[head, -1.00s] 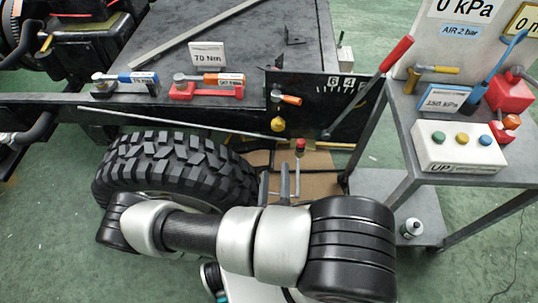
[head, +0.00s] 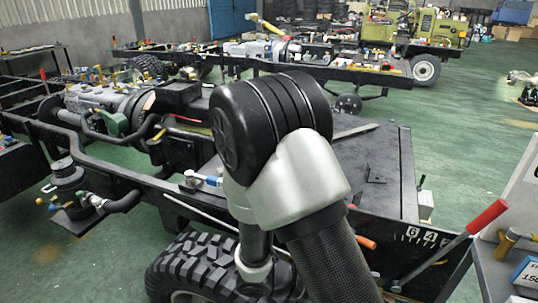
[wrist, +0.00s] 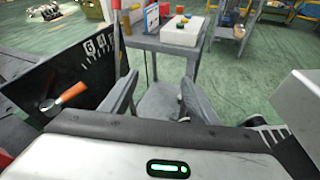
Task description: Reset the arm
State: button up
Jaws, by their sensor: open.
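My arm (head: 315,205) is raised and bent across the middle of the head view, with its black joint high over the chassis. My gripper (wrist: 160,78) shows in the wrist view, with its two grey fingers spread apart and nothing between them. Beyond the fingers stands a grey cart, and the fingers look clear of it. The gripper is not visible in the head view.
A black chassis (head: 385,165) with a large tyre (head: 205,268) stands close below my arm. A red-handled lever (head: 487,217) rises at the right, beside the cart (wrist: 217,28). An orange-handled tool (wrist: 70,95) is at the left. Green floor is open at right.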

jog(key=s+a+r+m+t+y+p, duration=0.1)
jog(key=r+m+y+p, duration=0.3)
jog(key=r, duration=0.8)
jog(key=s+a+r+m+t+y+p, duration=0.1)
jog(key=a+r+m+y+p, duration=0.3)
jog(key=r, duration=0.7)
jog(key=s+a+r+m+t+y+p, duration=0.1)
jog(key=r+m+y+p, duration=0.5)
jog(key=r, duration=0.6)
jog(key=a+m+t+p, duration=0.1)
jog(key=m+t, duration=0.1)
jog(key=shift+s+a+r+t, duration=0.15)
jog(key=shift+s+r+t, duration=0.15)
jog(key=shift+s, duration=0.05)
